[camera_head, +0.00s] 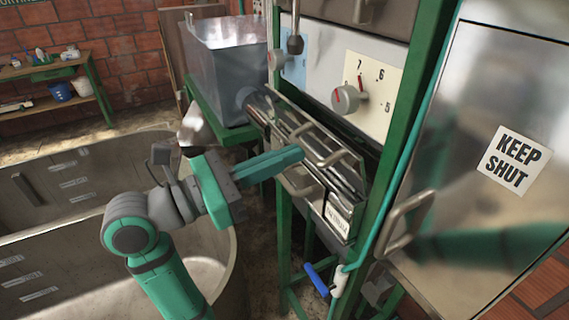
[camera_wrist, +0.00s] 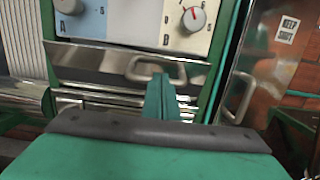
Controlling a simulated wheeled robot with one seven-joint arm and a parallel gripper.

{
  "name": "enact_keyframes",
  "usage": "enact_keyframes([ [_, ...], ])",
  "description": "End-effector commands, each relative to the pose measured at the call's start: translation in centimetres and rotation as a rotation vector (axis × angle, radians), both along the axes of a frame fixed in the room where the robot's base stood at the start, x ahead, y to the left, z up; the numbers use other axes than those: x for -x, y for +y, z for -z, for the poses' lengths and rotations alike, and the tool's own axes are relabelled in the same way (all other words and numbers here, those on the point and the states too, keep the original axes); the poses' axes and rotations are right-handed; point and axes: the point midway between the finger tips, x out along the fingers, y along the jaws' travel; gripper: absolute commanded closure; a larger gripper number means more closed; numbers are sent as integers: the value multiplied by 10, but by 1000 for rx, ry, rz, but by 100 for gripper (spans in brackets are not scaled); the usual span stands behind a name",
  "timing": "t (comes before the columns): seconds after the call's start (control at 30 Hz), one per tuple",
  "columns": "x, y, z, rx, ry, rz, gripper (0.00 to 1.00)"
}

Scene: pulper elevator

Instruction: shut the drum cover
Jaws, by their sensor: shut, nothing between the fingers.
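What looks like the drum cover (camera_head: 279,118) is a long shiny metal piece on the front of the green-framed machine. It has a bent-bar handle (camera_head: 341,157). In the wrist view the metal panel (camera_wrist: 85,57) with its handle (camera_wrist: 150,65) lies just ahead. My gripper (camera_head: 301,153) is shut and empty, its green fingers pointing at the cover close to the handle. In the wrist view my gripper (camera_wrist: 159,83) is just below the handle's right side. I cannot tell whether the fingertips touch it. How far open the cover stands is unclear.
Above is a panel with a red-marked dial (camera_head: 346,99). At right is a metal door (camera_head: 460,120) marked KEEP SHUT, with its own handle (camera_head: 407,222). A blue-handled valve (camera_head: 317,279) sits below. A grey metal bin (camera_head: 228,70) and a large round tank (camera_head: 60,190) stand left.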

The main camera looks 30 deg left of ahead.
Motion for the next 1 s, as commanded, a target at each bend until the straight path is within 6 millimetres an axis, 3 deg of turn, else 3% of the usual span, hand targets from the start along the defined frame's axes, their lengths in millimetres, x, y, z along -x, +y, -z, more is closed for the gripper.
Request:
enact_keyframes([
  [0.13,-4,-3,-6,-45,84,5,100],
  [1.0,-25,-21,-27,-40,76,23,100],
])
